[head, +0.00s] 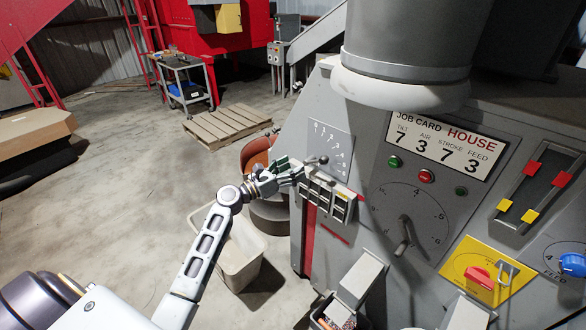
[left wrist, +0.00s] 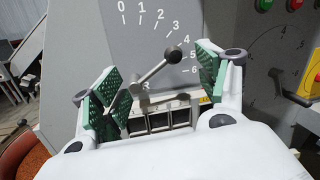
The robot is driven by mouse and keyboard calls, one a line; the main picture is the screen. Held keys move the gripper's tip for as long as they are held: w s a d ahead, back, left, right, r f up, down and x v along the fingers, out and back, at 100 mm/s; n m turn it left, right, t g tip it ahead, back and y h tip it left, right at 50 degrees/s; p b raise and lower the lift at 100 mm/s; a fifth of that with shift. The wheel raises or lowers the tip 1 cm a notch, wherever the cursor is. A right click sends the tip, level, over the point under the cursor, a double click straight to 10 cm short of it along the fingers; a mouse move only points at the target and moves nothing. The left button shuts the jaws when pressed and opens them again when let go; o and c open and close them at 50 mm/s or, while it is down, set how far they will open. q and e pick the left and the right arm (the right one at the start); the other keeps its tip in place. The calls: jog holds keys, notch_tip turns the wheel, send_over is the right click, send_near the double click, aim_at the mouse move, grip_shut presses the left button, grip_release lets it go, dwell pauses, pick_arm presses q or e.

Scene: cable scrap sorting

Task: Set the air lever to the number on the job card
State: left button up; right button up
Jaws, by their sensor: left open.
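The job card (head: 442,143) on the grey machine reads TILT 7, AIR 3, STROKE 7, FEED 3. The air lever (left wrist: 155,71) is a grey rod with a dark ball knob, in front of a 0 to 6 scale plate (left wrist: 143,45). Its label is mostly covered; only an R shows. From the left wrist the knob lies close to the 4 mark. In the head view the knob (head: 323,160) is just beyond my left gripper (head: 290,173). The left gripper (left wrist: 158,82) is open, green-padded fingers on either side of the lever. My right gripper is not in view.
A small slotted box (head: 328,201) sits on the machine below the lever. A round dial with a handle (head: 403,230) and a yellow panel with a red knob (head: 478,276) are to the right. A pale bin (head: 240,252) stands on the floor below my left arm.

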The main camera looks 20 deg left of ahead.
pick_arm(q)
jog(key=shift+f, duration=0.15)
jog(key=c, duration=0.4)
jog(key=shift+f, duration=0.25)
jog(key=shift+c, duration=1.3)
jog(key=shift+m+g, duration=0.4)
jog(key=shift+g, duration=0.2)
jog(key=f+b, duration=0.1)
jog(key=f, duration=0.1)
jog(key=s+f+b, duration=0.1)
jog(key=f+b, duration=0.1)
jog(key=f, duration=0.1)
jog(key=shift+s+f, duration=0.2)
jog(key=shift+f, duration=0.1)
jog(key=c, duration=1)
jog(key=s+d+f+m+g+b, duration=0.2)
jog(key=s+d+f+m+b, duration=0.1)
jog(key=f, duration=0.5)
jog(key=shift+s+d+f+b, duration=0.2)
jog(key=shift+s+d+b, duration=0.3)
jog(key=shift+d, duration=0.75)
notch_tip(320, 180, up, 5)
jog(key=w+a+n+t+y, duration=0.2)
jog(key=n+t+y, duration=0.1)
jog(key=t, duration=0.1)
jog(key=shift+r, duration=0.2)
